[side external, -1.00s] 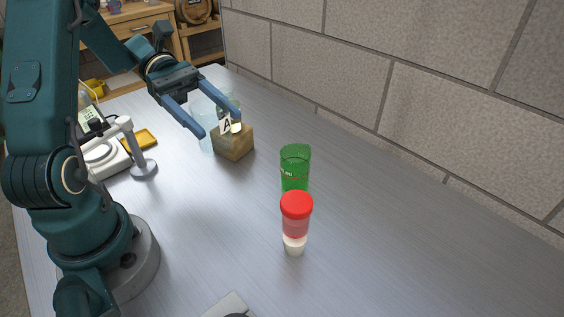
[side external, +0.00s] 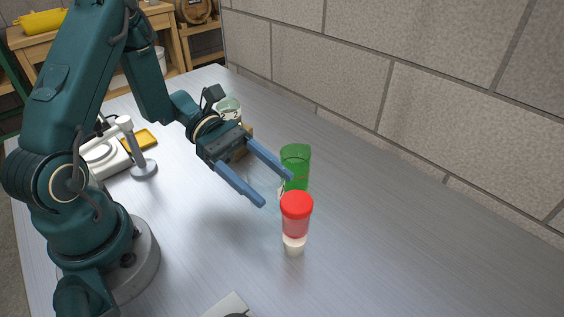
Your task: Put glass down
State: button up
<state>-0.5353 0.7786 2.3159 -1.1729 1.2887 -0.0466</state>
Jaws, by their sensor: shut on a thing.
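My gripper (side external: 276,190) is shut on a clear glass (side external: 272,213). The glass is very faint against the grey table. A green glass (side external: 296,160) stands just beyond the right fingertip.
A red-capped container (side external: 296,222) stands in front of the green glass, close to the held glass. A wooden block (side external: 246,143) and another clear glass (side external: 229,107) are behind my gripper. The table (side external: 420,250) is clear at right.

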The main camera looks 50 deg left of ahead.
jog(key=shift+f, duration=1.55)
jog(key=o, duration=1.4)
jog(key=shift+c, duration=0.2)
jog(key=v, duration=1.2)
jog(key=s+d+r+m+t+y, duration=0.1)
jog(key=s+d+r+m+y, duration=0.2)
jog(key=m+y, duration=0.4)
jog(key=s+d+r+m+t+y, duration=0.2)
jog(key=m+y, duration=0.5)
jog(key=m, duration=0.5)
notch_tip(320, 180, up, 4)
jog(key=shift+s+d+f+m, duration=0.2)
jog(key=shift+s+d+m, duration=0.35)
jog(key=shift+s, duration=0.7)
